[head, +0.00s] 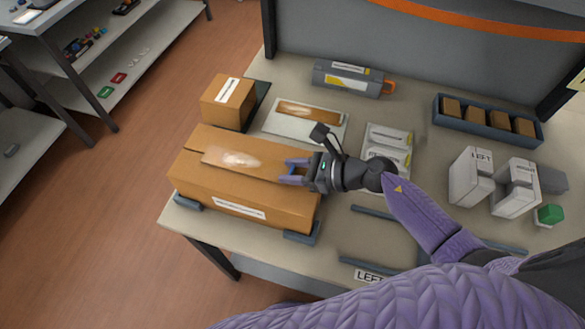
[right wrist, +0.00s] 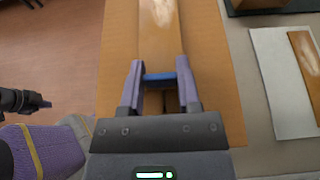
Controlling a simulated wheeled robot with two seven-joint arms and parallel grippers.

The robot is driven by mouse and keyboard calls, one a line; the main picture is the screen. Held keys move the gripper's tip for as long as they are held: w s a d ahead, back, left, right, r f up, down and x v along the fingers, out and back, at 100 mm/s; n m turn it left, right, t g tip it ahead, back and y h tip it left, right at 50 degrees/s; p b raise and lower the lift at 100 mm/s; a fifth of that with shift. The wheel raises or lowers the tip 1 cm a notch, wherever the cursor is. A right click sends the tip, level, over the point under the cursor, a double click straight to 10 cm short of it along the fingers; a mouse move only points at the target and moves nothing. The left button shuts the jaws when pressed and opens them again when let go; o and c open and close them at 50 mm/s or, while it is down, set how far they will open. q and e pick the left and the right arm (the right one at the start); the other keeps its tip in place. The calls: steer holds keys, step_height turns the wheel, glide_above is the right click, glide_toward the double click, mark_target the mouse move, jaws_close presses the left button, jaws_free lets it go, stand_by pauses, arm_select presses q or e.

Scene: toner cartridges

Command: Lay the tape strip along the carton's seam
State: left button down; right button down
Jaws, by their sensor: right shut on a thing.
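The large brown carton (head: 190,184) lies along the table's left front part. A brown glossy tape strip (head: 232,160) extends lengthwise over the middle of its top; in the right wrist view the strip (right wrist: 160,30) runs straight ahead from the fingers. I cannot tell if it touches the carton all along. My right gripper (head: 290,172) is shut on the strip's near end, where a blue bar (right wrist: 166,77) shows between the fingers. The seam is mostly hidden under the strip. What looks like my left gripper (right wrist: 40,103) shows at the wrist view's left edge; its jaws are unclear.
A similar strip (head: 308,110) lies on a white sheet (head: 283,125) behind the carton. A small carton (head: 228,100) stands back left. A grey dispenser-like case (head: 345,80), a blue tray (head: 437,118) of brown blocks and white boxes (head: 470,178) stand farther back and right. Blue corner brackets (head: 300,237) edge the carton.

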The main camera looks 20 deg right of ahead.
steer(key=shift+c, duration=1.6)
jaws_free()
steer(key=shift+f, duration=0.1)
steer(key=shift+s+d+r, duration=0.15)
steer(key=shift+d+r, duration=0.1)
steer(key=shift+r, duration=0.05)
steer(key=v, duration=1.1)
steer(key=shift+s, duration=0.2)
steer(key=shift+d, duration=0.1)
